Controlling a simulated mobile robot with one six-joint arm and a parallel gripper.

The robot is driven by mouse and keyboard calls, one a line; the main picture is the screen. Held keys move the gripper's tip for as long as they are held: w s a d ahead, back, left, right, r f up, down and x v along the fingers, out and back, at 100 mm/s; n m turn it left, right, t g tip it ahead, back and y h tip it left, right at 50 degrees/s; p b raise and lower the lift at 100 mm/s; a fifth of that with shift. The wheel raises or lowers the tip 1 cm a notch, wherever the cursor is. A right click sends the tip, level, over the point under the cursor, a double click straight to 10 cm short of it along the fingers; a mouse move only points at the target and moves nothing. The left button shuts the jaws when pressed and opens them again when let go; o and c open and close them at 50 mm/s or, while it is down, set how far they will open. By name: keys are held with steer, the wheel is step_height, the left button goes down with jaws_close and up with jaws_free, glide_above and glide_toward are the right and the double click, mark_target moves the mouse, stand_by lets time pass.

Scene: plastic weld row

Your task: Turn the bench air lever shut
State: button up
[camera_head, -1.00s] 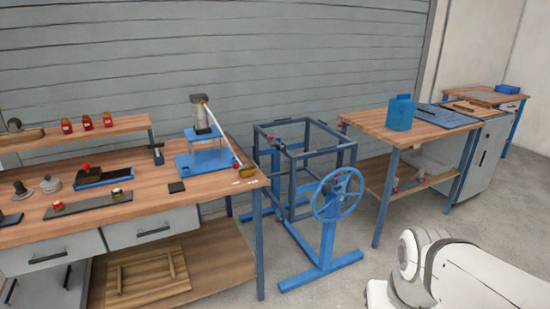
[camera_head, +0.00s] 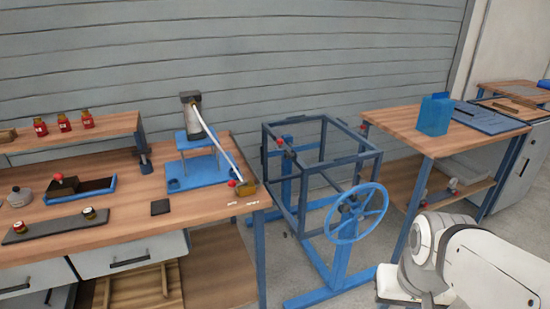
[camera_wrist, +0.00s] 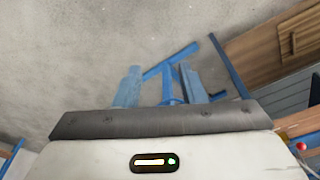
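At the right end of the long workbench (camera_head: 115,226) a small brass-coloured block (camera_head: 246,189) with a red knob (camera_head: 232,183) sits near the edge. A pale tube or bar slopes down to it from the bench press (camera_head: 190,118). This looks like the air lever, but it is too small to tell how its handle is turned. In the wrist view my gripper (camera_wrist: 160,78) shows two bluish fingers set apart, with nothing held between them. The gripper is not seen in the head view, where only my white arm shows at the lower right.
A blue handwheel (camera_head: 357,212) on a frame (camera_head: 322,160) stands right of the bench. A second table (camera_head: 400,122) holds a blue container (camera_head: 435,114). Jars (camera_head: 64,122) stand on the bench shelf. Some grey floor (camera_head: 283,268) shows between the bench and the frame.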

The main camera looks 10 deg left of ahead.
mark_target(233, 186)
steer(key=shift+o, duration=0.5)
steer(key=shift+w, duration=0.3)
steer(key=w+a+f+n+t+y+b, duration=0.1)
steer(key=w+a+n+t+b, duration=0.15)
steer(key=w+a, duration=0.4)
steer(key=w+a+f+n+t+y+b, duration=0.1)
steer(key=w+a+t, duration=0.25)
steer(key=w, duration=0.65)
steer(key=w+a+f+n+t+y+b, duration=0.1)
steer(key=w+a+n+t+b, duration=0.1)
steer(key=w+a, duration=0.45)
steer(key=w+a+n+t+y+b, duration=0.1)
steer(key=w+a+y, duration=0.2)
steer(key=a, duration=0.5)
steer(key=w+a+f+n+t+y+b, duration=0.1)
steer(key=w+a+n+y, duration=0.1)
steer(key=w+a, duration=0.3)
steer(key=w+a+n+t+y+b, duration=0.1)
steer(key=w+a+y, duration=0.3)
steer(key=a, duration=0.8)
steer(key=shift+w+a+f+n, duration=0.2)
steer(key=shift+f+n, duration=0.15)
steer(key=shift+n, duration=0.2)
steer(key=shift+w+a, duration=0.5)
steer(key=shift+w, duration=0.05)
steer(key=shift+c, duration=0.2)
